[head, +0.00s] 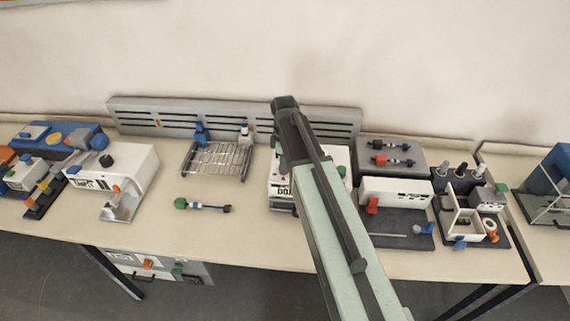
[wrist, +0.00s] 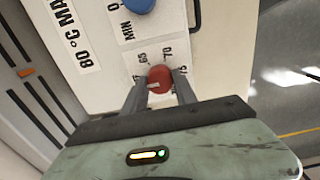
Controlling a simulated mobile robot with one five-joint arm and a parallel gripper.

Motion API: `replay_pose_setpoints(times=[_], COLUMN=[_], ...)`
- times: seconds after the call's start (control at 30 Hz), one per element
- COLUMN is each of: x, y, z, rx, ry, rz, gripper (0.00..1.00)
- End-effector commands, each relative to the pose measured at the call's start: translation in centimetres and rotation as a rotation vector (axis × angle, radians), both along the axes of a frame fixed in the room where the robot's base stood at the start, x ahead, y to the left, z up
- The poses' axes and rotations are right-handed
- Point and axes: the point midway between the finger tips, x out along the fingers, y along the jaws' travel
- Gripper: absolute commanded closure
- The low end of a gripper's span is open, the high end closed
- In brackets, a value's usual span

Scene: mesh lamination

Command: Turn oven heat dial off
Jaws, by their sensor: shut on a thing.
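The red dial (wrist: 160,78) is on the white oven panel, with printed numbers such as 65 and 70 around it. My gripper (wrist: 158,86) has its two grey fingers closed on the sides of this dial in the wrist view. A pale pointer mark shows on the dial's lower left side. The white oven (head: 283,190) stands mid-table in the head view, largely hidden behind my arm. My gripper (head: 284,148) reaches over it from above there, and its fingertips and the dial are hidden.
A blue knob (wrist: 140,5) sits near the dial, by a MIN scale. A white device (head: 395,191) stands at right. The table front between rack and oven is clear.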

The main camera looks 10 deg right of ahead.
Motion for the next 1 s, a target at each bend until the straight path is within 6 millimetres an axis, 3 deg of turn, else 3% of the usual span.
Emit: replay_pose_setpoints(times=[0.43,0.47,0.5,0.53,0.83,1.0], x=[-0.2,-0.2,-0.2,-0.2,-0.1,-0.1], y=[0.0,-0.1,0.0,0.0,0.0,0.0], z=[0.0,0.0,0.0,0.0,0.1,1.6], rx=[-0.001,-0.001,-0.001,-0.001,0.000,-0.001], ry=[0.007,0.007,0.006,0.006,0.002,0.001], rz=[0.009,0.009,0.009,0.009,0.008,0.008], gripper=[1.00,0.58,0.47,0.45,0.45,0.45])
